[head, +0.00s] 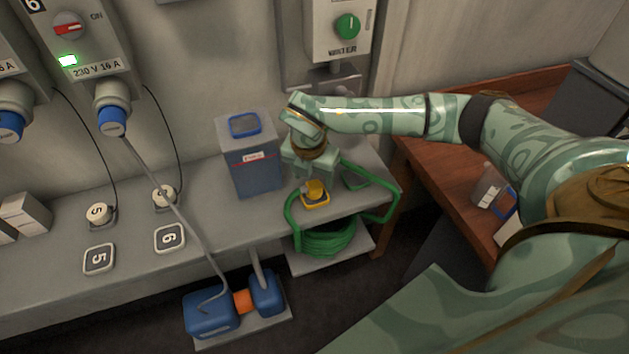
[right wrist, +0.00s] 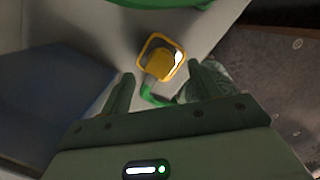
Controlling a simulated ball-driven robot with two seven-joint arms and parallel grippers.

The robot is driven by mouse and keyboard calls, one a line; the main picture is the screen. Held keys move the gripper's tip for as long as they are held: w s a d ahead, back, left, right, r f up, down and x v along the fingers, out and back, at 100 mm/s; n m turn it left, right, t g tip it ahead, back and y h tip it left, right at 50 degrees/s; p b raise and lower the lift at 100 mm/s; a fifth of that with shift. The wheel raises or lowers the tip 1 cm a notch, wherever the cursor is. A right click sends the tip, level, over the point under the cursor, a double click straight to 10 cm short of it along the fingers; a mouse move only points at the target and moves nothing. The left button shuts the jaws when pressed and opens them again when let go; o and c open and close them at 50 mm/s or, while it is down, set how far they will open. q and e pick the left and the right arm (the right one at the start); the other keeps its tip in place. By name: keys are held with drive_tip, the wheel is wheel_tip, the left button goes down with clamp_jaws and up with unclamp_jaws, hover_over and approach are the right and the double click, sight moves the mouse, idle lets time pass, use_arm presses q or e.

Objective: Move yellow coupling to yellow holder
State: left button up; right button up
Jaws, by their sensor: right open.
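The yellow coupling (head: 315,188) stands on the yellow-rimmed holder (head: 316,204) near the front edge of the grey shelf. In the right wrist view the coupling (right wrist: 160,66) lies inside the holder's yellow rim (right wrist: 148,42), with a green hose end beside it. I cannot tell whether it is fully seated. My right gripper (head: 311,172) is just above the coupling; in the right wrist view its two fingers (right wrist: 160,78) are apart, with the coupling beyond and between their tips. My left gripper is not in view.
A blue-grey box (head: 252,172) stands just left of my right gripper. A green hose (head: 325,238) is coiled on the lower shelf, with a loop passing beside the holder. Blue connectors (head: 211,313) sit below left.

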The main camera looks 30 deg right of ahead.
wheel_tip(320, 180, up, 12)
drive_tip(key=a+p, duration=0.1)
drive_tip(key=p, duration=0.1)
drive_tip(key=shift+s+a+f, duration=0.15)
drive_tip(key=shift+s+a, duration=0.15)
drive_tip(key=shift+s, duration=0.15)
